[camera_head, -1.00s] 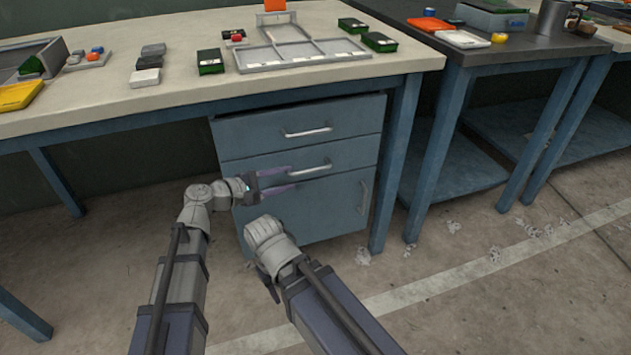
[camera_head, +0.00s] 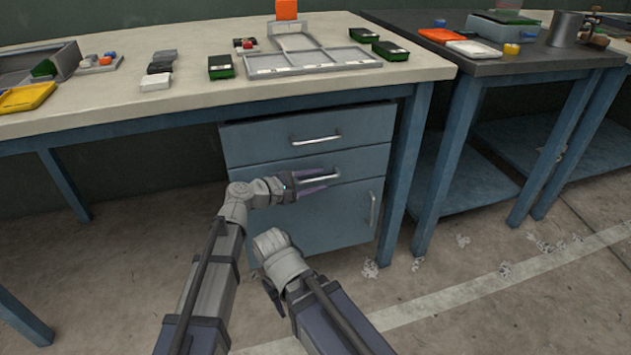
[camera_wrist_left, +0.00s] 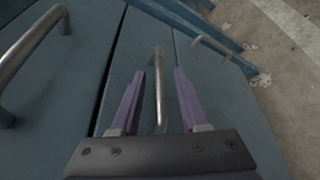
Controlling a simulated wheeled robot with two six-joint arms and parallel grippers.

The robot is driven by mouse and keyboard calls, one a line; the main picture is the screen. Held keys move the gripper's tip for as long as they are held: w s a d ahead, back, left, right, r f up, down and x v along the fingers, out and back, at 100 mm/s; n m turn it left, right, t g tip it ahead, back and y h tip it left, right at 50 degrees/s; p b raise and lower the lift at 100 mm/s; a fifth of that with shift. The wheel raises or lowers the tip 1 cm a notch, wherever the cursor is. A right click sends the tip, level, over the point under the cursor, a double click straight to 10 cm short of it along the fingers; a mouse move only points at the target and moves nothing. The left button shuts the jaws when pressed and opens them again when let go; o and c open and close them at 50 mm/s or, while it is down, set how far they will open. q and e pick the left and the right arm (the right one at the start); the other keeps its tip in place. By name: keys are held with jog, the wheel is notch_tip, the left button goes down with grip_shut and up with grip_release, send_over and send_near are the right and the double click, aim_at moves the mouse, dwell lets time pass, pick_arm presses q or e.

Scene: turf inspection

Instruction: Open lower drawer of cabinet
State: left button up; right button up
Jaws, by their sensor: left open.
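The blue-grey cabinet (camera_head: 330,224) stands under the bench, with two drawers above a door. The lower drawer (camera_head: 258,169) looks shut, its front level with the upper drawer (camera_head: 270,143). Its silver bar handle (camera_wrist_left: 159,92) lies between my left gripper's fingers in the wrist view, with gaps at both sides. My left gripper (camera_head: 327,179) is open, with its purple fingers reaching to the handle from the left in the head view. My right gripper (camera_head: 272,292) points down in front of the cabinet, mostly hidden by its own arm, so its jaws cannot be read.
The upper drawer handle (camera_head: 317,140) and the vertical door handle (camera_head: 372,210) are close to my left gripper. A blue table leg (camera_head: 405,170) stands right of the cabinet. Trays and small boxes lie on the bench top (camera_head: 190,98). The concrete floor (camera_head: 440,285) in front is clear apart from scraps.

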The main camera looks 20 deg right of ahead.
pick_arm(q)
grip_shut()
dwell(0.3)
dwell(1.1)
